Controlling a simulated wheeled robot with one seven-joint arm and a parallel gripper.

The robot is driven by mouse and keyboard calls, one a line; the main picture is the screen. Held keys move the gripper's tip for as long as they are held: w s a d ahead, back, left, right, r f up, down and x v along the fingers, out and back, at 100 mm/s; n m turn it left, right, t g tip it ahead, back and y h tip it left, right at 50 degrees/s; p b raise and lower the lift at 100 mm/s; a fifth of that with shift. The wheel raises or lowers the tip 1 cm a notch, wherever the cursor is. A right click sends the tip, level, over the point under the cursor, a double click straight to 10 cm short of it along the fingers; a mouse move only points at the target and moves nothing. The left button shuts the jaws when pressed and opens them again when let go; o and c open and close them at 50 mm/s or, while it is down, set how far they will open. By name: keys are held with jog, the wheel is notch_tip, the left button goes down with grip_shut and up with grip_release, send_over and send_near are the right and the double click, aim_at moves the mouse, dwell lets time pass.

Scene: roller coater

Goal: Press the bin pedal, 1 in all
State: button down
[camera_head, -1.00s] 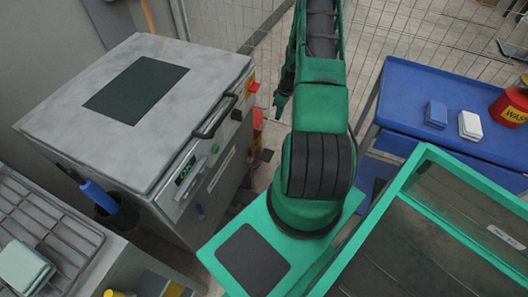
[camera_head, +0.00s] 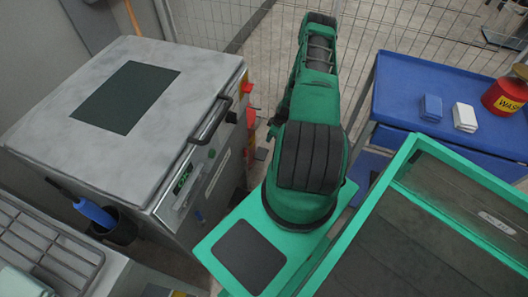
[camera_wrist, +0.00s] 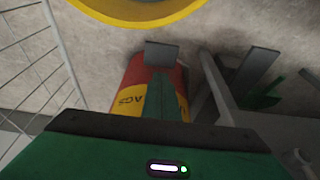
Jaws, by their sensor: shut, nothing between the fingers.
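In the wrist view a red bin (camera_wrist: 130,78) with a yellow label lies beyond my gripper. A flat grey plate (camera_wrist: 162,54), which looks like the bin pedal, shows at its far end over the pale floor. My gripper (camera_wrist: 160,82) is shut and empty. Its dark green fingers point toward the plate and cover part of the bin and label. I cannot tell whether the fingertips touch the plate. In the head view my arm hides most of that area, and the gripper cannot be made out.
A grey coater machine (camera_head: 180,85) stands left of my arm. A blue cart (camera_head: 400,85) with a red waste can (camera_head: 503,98) stands right. A wire fence (camera_head: 225,25) is behind. In the wrist view, a yellow ring (camera_wrist: 140,18) and grey bars (camera_wrist: 215,85) are near.

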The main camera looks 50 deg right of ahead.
send_over(262, 154)
jog(key=s, duration=0.1)
jog(key=f, duration=1.1)
jog(key=shift+d+f, duration=0.2)
jog(key=shift+d, duration=0.15)
jog(key=shift+f, duration=1.05)
